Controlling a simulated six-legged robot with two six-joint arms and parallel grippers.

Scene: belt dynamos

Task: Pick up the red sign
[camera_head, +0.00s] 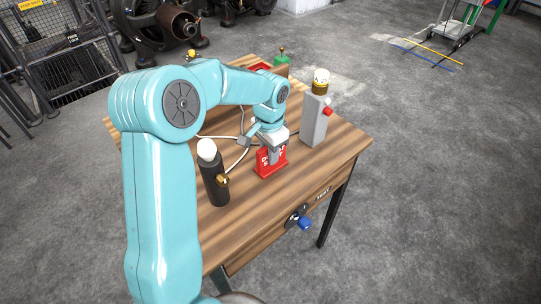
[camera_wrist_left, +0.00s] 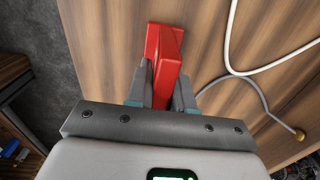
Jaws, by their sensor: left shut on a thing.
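The red sign (camera_head: 269,168) with white lettering stands on the wooden table (camera_head: 235,197), near its front edge in the head view. My left gripper (camera_head: 273,155) comes down on it from above and is shut on it. In the left wrist view the red sign (camera_wrist_left: 166,60) sits between the two fingers of my left gripper (camera_wrist_left: 160,90). The gripper covers part of the lettering. I cannot tell whether the sign's base touches the table. My right gripper is not in view.
A black post with a white ball (camera_head: 214,175) stands left of the sign. A grey box with a domed top (camera_head: 314,120) stands right of it. White cables (camera_head: 236,158) lie behind. A blue knob (camera_head: 305,223) projects from the table front.

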